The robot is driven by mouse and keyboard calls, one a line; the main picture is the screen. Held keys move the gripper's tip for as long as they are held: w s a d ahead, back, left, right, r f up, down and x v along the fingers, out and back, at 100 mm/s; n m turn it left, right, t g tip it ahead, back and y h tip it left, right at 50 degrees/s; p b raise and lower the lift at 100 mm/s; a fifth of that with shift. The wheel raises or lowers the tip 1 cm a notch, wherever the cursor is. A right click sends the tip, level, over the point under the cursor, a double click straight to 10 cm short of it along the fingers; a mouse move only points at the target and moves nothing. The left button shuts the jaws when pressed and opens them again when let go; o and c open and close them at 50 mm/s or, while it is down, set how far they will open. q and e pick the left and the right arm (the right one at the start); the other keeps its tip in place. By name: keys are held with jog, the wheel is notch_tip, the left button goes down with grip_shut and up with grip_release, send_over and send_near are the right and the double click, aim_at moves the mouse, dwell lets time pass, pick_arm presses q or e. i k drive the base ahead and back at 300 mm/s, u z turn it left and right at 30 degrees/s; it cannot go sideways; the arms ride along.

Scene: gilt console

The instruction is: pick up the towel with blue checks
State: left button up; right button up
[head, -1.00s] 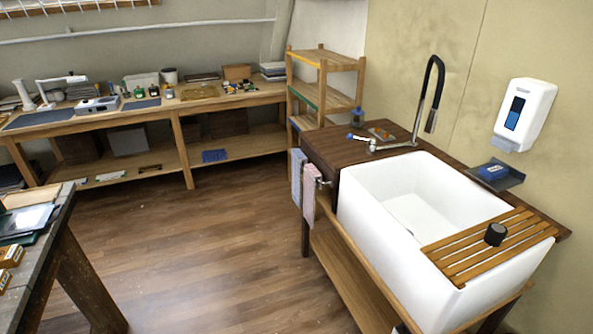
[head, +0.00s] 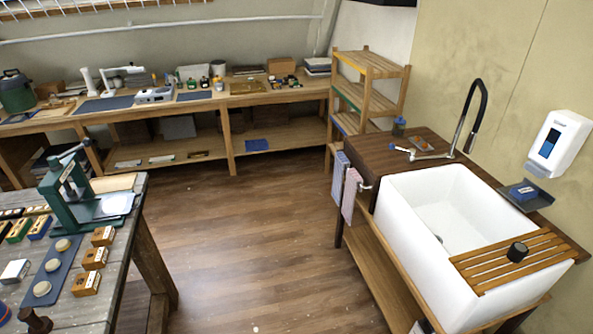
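Two towels hang side by side from a rail on the left end of the wooden sink counter. The bluish towel (head: 340,178) hangs on the left, and its fine pattern looks like blue checks, though it is small in view. A pinkish towel (head: 351,194) hangs beside it, nearer to me and slightly overlapping it. Neither of my grippers shows in the head view.
The white sink (head: 440,215) with its wooden slatted rack (head: 515,260) stands at right. A workbench (head: 115,255) with a green press (head: 75,190) is at left. A long wooden bench (head: 235,100) runs along the back wall. The wooden floor (head: 260,235) between them is clear.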

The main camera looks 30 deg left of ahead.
aim_at(340, 158)
jog(key=u, duration=1.3)
jog(key=i, duration=4.25)
jog(key=z, duration=3.25)
